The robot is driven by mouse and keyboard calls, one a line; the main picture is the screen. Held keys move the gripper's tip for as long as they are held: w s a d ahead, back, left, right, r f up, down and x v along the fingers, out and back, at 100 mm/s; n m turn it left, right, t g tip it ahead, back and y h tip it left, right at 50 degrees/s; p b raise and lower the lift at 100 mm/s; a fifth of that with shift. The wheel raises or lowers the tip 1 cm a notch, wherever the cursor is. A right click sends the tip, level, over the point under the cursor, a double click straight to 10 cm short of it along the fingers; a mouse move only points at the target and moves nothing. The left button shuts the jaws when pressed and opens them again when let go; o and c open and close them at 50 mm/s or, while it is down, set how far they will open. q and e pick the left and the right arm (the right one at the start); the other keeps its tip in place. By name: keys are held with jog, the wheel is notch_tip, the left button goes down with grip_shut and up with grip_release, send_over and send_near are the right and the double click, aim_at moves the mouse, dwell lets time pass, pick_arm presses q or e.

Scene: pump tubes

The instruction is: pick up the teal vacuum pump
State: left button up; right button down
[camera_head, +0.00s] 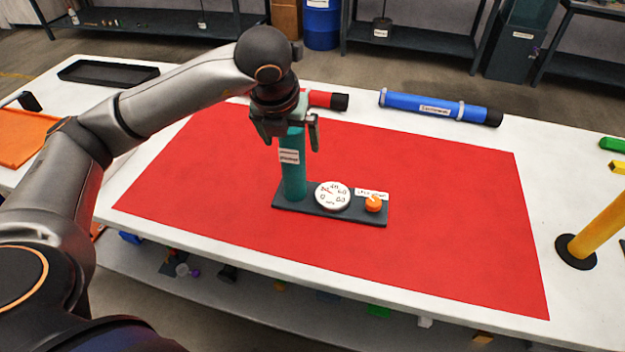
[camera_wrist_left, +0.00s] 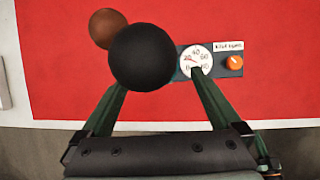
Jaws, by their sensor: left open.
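The teal vacuum pump (camera_head: 293,175) stands upright on a dark base plate on the red mat. Its base carries a white dial (camera_head: 333,195) and an orange knob (camera_head: 374,203). My left gripper (camera_head: 291,140) is open, pointing down at the top of the teal cylinder, with a finger on either side. The gripper hides the pump's top in the head view. In the left wrist view the dial (camera_wrist_left: 196,61) and knob (camera_wrist_left: 236,62) show beyond the right finger. Contact cannot be told.
A red tube (camera_head: 326,100) and a blue tube (camera_head: 430,106) lie behind the pump. A yellow tube (camera_head: 598,228) with a black end is at the right. A black tray (camera_head: 108,73) and an orange tray (camera_head: 25,138) are at the left. The red mat (camera_head: 450,230) is clear right of the pump.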

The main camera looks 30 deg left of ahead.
aim_at(291, 149)
pick_arm(q)
jog(key=x, duration=0.4)
jog(key=shift+s+a+f, duration=0.1)
jog(key=shift+a+f, duration=0.1)
jog(key=shift+f, duration=0.1)
grip_shut()
dwell(0.5)
jog(key=shift+r, duration=0.15)
